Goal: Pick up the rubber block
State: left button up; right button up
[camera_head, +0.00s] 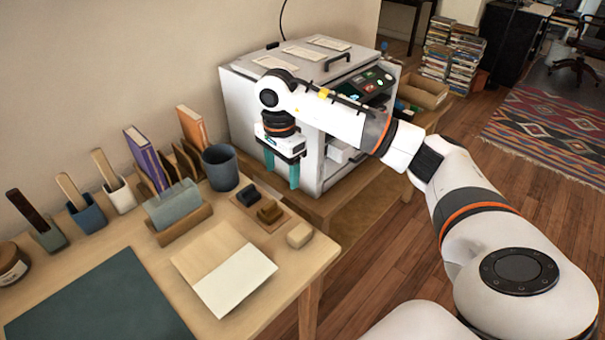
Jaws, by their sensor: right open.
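Three small blocks are near the table's right edge: a dark one (248,195) and a brownish one (270,212) on a small wooden tray (284,217), and a pale beige one (300,235) on the tabletop. I cannot tell for sure which is the rubber block. My right gripper (282,172) points down with its teal fingers apart and nothing between them. It is above and behind the tray, in front of the white machine. My left gripper is not in view.
The table (250,322) also holds a dark blue cup (221,168), an open booklet (225,270), a dark mat (100,305), and several holders and upright books on the left. The large white machine (240,100) stands close behind my right gripper.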

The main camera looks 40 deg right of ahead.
aim_at(299, 236)
jog(key=z, duration=1.15)
